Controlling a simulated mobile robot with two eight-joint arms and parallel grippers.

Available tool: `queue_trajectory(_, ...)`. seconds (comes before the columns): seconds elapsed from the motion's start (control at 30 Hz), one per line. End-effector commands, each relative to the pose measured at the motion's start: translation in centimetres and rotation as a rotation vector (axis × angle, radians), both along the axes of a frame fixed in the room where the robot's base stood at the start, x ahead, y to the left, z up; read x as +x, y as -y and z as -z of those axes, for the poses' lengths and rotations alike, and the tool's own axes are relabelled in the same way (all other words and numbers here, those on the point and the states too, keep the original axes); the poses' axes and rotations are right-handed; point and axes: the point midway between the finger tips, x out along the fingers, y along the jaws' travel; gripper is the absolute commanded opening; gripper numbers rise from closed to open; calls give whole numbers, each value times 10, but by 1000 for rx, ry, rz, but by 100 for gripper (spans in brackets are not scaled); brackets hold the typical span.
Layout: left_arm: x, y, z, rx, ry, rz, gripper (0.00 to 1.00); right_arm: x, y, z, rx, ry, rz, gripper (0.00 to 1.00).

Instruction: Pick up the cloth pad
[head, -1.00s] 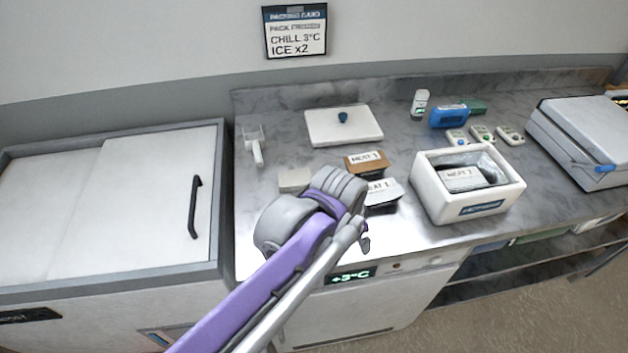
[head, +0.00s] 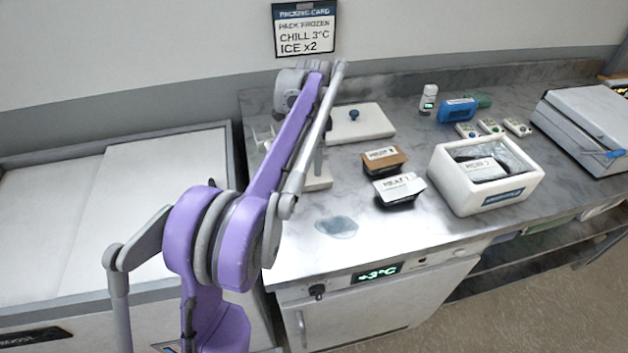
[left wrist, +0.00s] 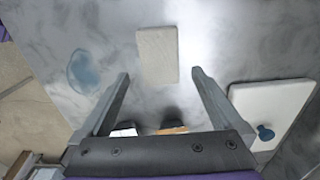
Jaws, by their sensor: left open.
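The cloth pad is a pale, flat rectangle (left wrist: 157,55) lying on the grey counter in the left wrist view. In the head view the pad (head: 319,183) shows only partly, behind my left arm. My left gripper (left wrist: 161,75) is open, its two fingers apart and pointing down toward the counter. The pad lies just ahead of the fingertips, about centred between them, and nothing is held. In the head view my arm links hide most of the gripper. My right gripper is in neither view.
A bluish wet-looking patch (head: 337,226) lies in front of the pad. Brown (head: 384,160) and white (head: 399,189) meat packs, a white cooler box (head: 455,190) and a lid with a blue knob (head: 365,128) stand to the right. A white freezer (head: 60,230) is left.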

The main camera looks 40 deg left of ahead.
Motion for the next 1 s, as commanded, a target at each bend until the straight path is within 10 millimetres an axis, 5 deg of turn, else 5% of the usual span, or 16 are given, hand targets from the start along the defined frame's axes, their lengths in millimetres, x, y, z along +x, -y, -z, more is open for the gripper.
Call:
queue_trajectory(0.5,0,1,59,1,1,-1,100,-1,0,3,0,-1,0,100)
queue_trajectory(0.8,0,1,64,0,1,-1,100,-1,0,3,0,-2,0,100)
queue_trajectory(1.0,0,1,64,0,1,-1,64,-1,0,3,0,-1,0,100)
